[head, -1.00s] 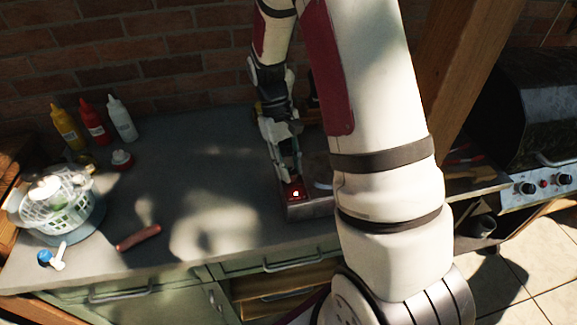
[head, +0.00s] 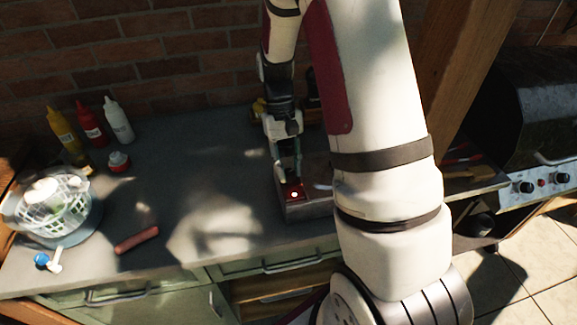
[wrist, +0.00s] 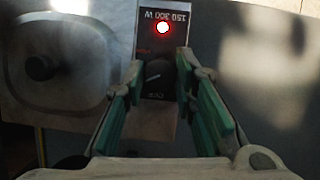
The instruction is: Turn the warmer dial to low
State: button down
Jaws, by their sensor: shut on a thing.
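The warmer (head: 308,210) is a low box at the counter's front edge, partly hidden behind my arm. Its control panel (wrist: 148,50) carries a glowing red lamp (wrist: 162,28), which also shows in the head view (head: 294,194). The panel has upside-down lettering that reads 150 300 W. The dark warmer dial (wrist: 155,78) with a pale pointer mark lies below the lamp in the wrist view. My gripper (wrist: 159,60) has its green-padded fingers on both sides of the dial, shut on it. In the head view my gripper (head: 288,178) reaches down onto the panel.
A lidded pan (wrist: 70,60) sits beside the panel in the wrist view. A sausage (head: 137,240), a white basket (head: 60,212) and several sauce bottles (head: 90,126) stand left on the counter. A grill (head: 545,110) is at right. The counter's middle is clear.

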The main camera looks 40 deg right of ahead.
jog(key=c, duration=1.3)
grip_release()
jog(key=shift+c, duration=0.2)
jog(key=v, duration=1.2)
jog(key=shift+r, duration=0.1)
jog(key=s+a+r+n+t+h, duration=0.1)
jog(key=s+a+r+n+t, duration=0.1)
jog(key=s+a+r+t, duration=0.65)
jog(key=s+a+r, duration=0.1)
jog(key=s, duration=0.3)
jog(key=s+a+r+n+t, duration=0.1)
jog(key=s+a+r, duration=0.2)
jog(key=s, duration=0.3)
jog(key=shift+a+r, duration=0.3)
jog(key=shift+r, duration=0.3)
